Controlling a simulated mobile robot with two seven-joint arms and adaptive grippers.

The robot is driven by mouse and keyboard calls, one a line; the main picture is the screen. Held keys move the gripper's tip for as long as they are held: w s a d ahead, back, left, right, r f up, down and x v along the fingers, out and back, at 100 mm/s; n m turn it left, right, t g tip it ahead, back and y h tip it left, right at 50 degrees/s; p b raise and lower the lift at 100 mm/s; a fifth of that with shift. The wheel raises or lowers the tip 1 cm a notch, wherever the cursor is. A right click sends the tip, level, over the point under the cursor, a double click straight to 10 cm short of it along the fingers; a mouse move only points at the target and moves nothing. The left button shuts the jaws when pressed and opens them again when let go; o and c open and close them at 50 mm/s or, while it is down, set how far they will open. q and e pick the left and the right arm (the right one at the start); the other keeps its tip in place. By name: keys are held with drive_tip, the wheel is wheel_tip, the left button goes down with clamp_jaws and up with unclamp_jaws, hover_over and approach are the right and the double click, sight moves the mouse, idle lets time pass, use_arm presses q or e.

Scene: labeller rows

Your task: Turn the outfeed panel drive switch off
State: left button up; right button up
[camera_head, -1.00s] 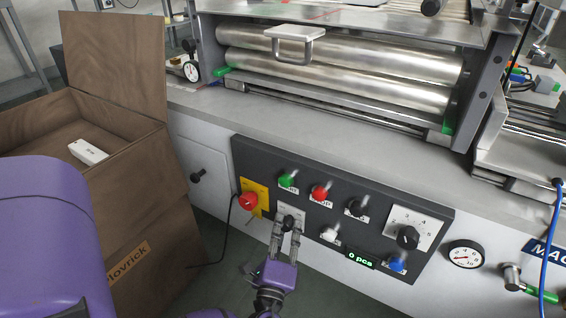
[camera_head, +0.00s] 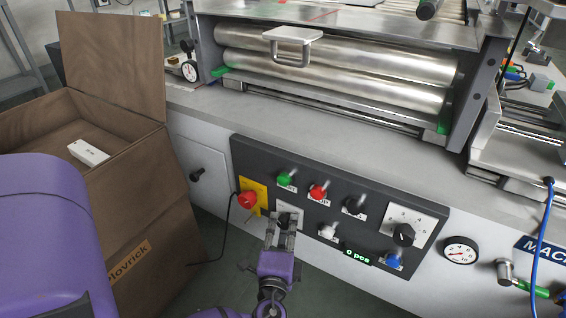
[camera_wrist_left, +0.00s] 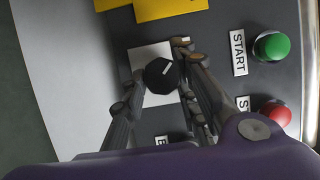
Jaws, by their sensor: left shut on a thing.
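A dark control panel (camera_head: 236,160) is on the front of the machine. A black rotary knob on a white plate (camera_head: 297,211) sits low at its left, beside the yellow-backed red button. My left gripper (camera_head: 282,220) reaches up to this knob and largely covers it. In the left wrist view, the gripper (camera_wrist_left: 160,72) has its fingers on either side of the black knob (camera_wrist_left: 159,78) and is shut on it. A short white mark on the knob points to the upper right there. Any position labels on the plate are hidden or too small to read. My right gripper is not in view.
A red mushroom button (camera_head: 247,200) is close left of the gripper. A green button (camera_head: 286,179), a red button (camera_head: 318,191) and a large dial (camera_head: 403,234) are also on the panel. A brown box (camera_head: 135,215) stands at the left.

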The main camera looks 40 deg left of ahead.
use_arm(q)
drive_tip(key=shift+s+f, duration=0.2)
drive_tip(key=shift+f, duration=0.3)
drive_tip(key=o, duration=1)
drive_tip(key=shift+c, duration=0.2)
drive_tip(key=shift+w+r, duration=0.1)
drive_tip(key=shift+r, duration=0.1)
drive_tip(key=v, duration=0.7)
drive_tip(key=shift+s+d, duration=0.2)
